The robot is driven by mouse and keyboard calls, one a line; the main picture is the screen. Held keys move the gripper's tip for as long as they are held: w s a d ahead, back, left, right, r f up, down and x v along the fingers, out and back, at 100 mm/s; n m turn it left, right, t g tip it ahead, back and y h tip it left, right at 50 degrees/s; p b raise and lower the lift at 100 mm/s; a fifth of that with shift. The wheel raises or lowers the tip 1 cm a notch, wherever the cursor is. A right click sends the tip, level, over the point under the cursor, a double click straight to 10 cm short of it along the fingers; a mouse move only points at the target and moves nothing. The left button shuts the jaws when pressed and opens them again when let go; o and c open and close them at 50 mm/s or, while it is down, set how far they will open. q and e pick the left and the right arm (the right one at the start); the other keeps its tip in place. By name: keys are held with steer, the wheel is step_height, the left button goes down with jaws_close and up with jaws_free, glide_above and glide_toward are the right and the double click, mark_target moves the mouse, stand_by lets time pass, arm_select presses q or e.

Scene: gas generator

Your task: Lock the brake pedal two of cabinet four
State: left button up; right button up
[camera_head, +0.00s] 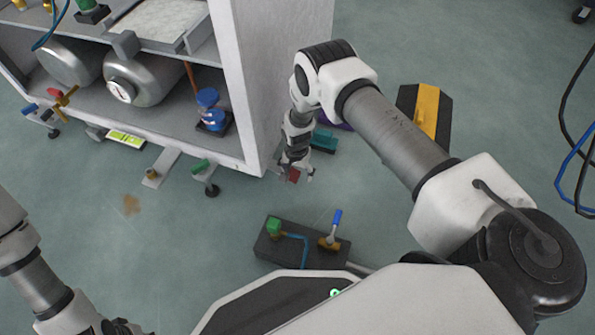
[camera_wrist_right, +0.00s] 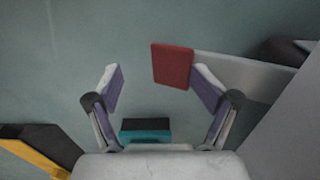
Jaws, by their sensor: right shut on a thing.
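A red brake pedal (camera_head: 292,175) sits low beside the front corner of the white cabinet (camera_head: 240,120). In the right wrist view, the red pedal (camera_wrist_right: 172,63) is at the end of a grey metal arm that comes from the right. My right gripper (camera_head: 297,172) points down at the red pedal. In the wrist view its two fingers (camera_wrist_right: 155,85) stand apart, with the pedal at the right finger's tip; the exact contact is hard to see. My left arm shows at the lower left, but its gripper is out of view.
A teal pedal (camera_head: 323,141) lies behind my right gripper; it also shows in the wrist view (camera_wrist_right: 145,130). A dark valve block (camera_head: 300,245) and yellow-black block (camera_head: 426,112) stand on the floor.

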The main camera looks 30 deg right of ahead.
steer(key=shift+s+a, duration=0.1)
steer(key=shift+s, duration=0.1)
steer(key=shift+r, duration=0.3)
step_height(320, 180, up, 11)
steer(key=shift+w+r, duration=0.15)
steer(key=shift+r, duration=0.05)
